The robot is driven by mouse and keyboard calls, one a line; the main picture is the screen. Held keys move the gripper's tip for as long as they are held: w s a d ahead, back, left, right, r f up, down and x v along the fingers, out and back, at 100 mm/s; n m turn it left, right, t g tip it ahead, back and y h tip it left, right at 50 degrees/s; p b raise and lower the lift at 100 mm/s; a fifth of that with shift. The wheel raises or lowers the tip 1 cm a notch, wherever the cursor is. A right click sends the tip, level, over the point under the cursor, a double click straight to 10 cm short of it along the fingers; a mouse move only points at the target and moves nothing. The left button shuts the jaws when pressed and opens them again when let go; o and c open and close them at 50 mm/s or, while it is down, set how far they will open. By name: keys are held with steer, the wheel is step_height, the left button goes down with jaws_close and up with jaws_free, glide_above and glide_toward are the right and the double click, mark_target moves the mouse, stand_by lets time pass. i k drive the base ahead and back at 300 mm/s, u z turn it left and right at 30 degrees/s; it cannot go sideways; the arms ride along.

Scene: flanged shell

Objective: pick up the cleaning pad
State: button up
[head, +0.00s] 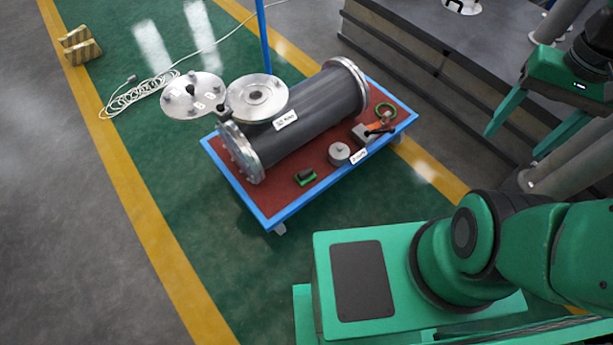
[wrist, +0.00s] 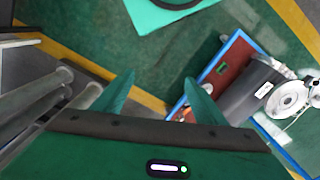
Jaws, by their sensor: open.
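The cleaning pad appears to be the small green and black block (head: 304,176) lying on the red top of the cart (head: 275,205), near its front left corner. It is small in the wrist view (wrist: 221,68), where it also lies on the red surface. My gripper (head: 512,146) is at the upper right of the head view, well to the right of the cart and apart from the pad. In the wrist view my gripper (wrist: 159,76) shows two green fingers spread apart with nothing between them.
A dark flanged shell (head: 305,115) fills the back of the cart. A grey cylinder (head: 339,153), an orange-handled tool (head: 379,127) and a green ring (head: 386,110) lie at its front right. A coiled white cable (head: 135,95) lies on the floor.

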mark_target(304, 178)
steer(key=u, duration=0.8)
steer(key=k, duration=1.05)
steer(key=z, duration=0.25)
steer(key=i, duration=1.45)
